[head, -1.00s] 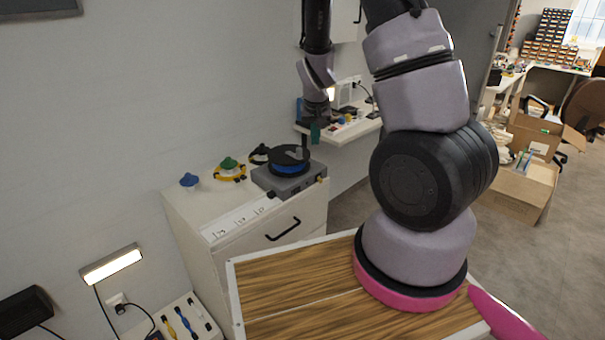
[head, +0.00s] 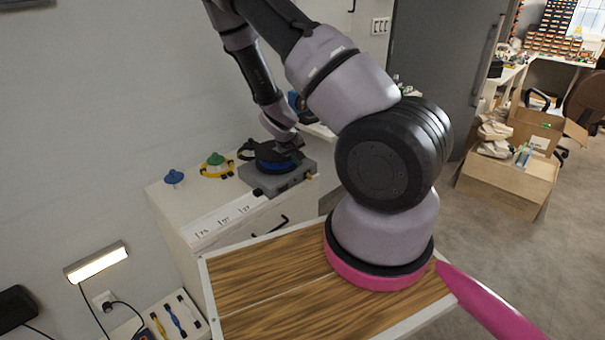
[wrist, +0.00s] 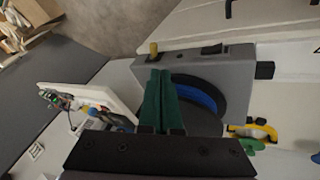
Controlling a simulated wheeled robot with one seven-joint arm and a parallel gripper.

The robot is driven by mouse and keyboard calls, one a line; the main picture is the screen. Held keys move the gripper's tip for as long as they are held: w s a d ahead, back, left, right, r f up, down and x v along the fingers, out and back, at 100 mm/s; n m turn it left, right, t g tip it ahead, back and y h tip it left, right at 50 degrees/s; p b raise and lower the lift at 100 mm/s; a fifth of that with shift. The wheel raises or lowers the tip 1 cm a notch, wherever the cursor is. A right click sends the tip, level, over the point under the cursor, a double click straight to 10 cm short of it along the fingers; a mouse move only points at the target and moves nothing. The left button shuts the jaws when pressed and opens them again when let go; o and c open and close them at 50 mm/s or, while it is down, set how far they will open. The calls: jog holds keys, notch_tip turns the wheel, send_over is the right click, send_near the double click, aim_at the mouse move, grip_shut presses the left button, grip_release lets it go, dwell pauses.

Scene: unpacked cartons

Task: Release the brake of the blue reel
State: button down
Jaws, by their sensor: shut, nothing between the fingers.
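The blue reel (head: 272,167) sits in a grey housing (head: 262,185) on top of the white cabinet. In the wrist view the reel (wrist: 197,96) shows its blue drum between dark flanges, with a small brass-coloured knob (wrist: 153,48) and a black switch (wrist: 211,49) on the grey housing. My gripper (wrist: 161,72) has green fingers, pressed together and empty. They lie over the reel's side in the wrist view, near the knob; whether they touch anything I cannot tell. In the head view my wrist is over the reel and hides part of it; the fingertips are hidden.
A green reel with a yellow base (head: 215,165) and a blue cone-shaped item (head: 174,177) stand left of the housing on the cabinet (head: 165,200). A white shelf (wrist: 95,97) with small items lies beyond. Cartons (head: 508,186) stand far right on open floor.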

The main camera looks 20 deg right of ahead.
aim_at(310, 177)
jog(key=x, duration=1)
jog(key=shift+s+d+n+t+y, duration=0.25)
jog(key=shift+n+y, duration=0.1)
jog(key=shift+n, duration=0.4)
jog(key=shift+s+d+n+t+y, duration=0.1)
jog(key=shift+d+n+t+y, duration=0.2)
jog(key=shift+n, duration=0.45)
jog(key=shift+d, duration=0.1)
jog(key=shift+s+d+n, duration=0.1)
jog(key=shift+n, duration=0.4)
jog(key=shift+s+d+n+t+y, duration=0.1)
jog(key=shift+d+n+t+y, duration=0.15)
jog(key=shift+n+y, duration=0.4)
jog(key=shift+d+n+t+y, duration=0.1)
jog(key=shift+d+n+y, duration=0.2)
jog(key=shift+n, duration=0.55)
jog(key=shift+a, duration=0.15)
jog(key=shift+w+a, duration=0.5)
jog(key=shift+w, duration=0.05)
